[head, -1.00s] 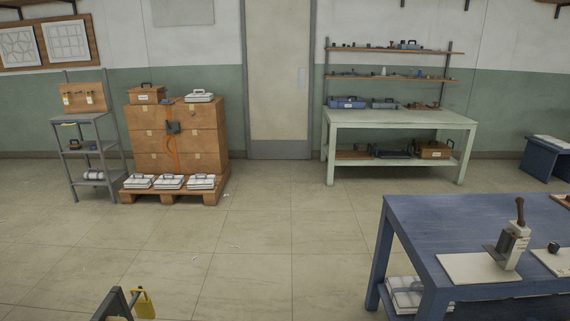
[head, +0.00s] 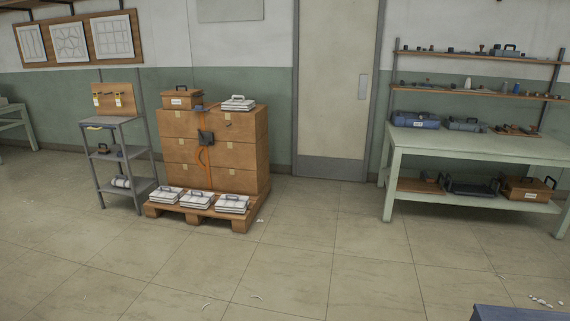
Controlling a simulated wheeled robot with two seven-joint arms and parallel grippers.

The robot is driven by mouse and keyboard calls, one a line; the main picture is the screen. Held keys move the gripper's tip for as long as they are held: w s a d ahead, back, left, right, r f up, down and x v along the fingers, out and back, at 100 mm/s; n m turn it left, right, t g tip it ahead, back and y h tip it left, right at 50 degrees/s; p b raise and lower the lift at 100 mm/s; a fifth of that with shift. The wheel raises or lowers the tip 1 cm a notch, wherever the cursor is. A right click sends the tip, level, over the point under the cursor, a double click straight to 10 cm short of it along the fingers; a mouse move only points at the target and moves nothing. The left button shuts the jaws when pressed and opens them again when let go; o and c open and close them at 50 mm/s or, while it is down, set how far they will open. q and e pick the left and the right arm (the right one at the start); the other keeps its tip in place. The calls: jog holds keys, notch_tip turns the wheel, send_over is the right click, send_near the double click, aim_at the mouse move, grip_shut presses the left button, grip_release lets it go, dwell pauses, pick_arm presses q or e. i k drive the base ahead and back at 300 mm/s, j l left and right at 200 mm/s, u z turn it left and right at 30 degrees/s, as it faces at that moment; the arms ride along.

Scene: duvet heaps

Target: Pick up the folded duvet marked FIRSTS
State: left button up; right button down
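Several white folded bundles with dark handles, which look like folded duvets, are in the head view. Three lie in a row on the front of the wooden pallet: a left one (head: 167,195), a middle one (head: 196,200) and a right one (head: 232,204). Another white bundle (head: 237,104) lies on top of the stacked brown boxes (head: 236,152). No FIRSTS marking can be read on any of them at this size. Neither of my grippers is in view.
The pallet (head: 182,214) stands on open tiled floor. A grey shelf stand (head: 117,160) is left of it. A pale green workbench (head: 478,147) stands at the right. A blue table corner (head: 520,313) shows at the bottom right. The floor ahead is mostly clear, with small white scraps.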

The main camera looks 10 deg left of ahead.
aim_at(197, 198)
jog(key=i+u, duration=0.2)
jog(key=i, duration=0.75)
jog(key=i+l+u, duration=0.2)
jog(key=i, duration=0.75)
jog(key=i+u, duration=0.25)
jog(key=i, duration=1.8)
jog(key=i+u, duration=0.15)
jog(key=i, duration=0.4)
jog(key=i+l+u, duration=0.15)
jog(key=i, duration=0.45)
jog(key=i+l+u, duration=0.1)
jog(key=i, duration=0.45)
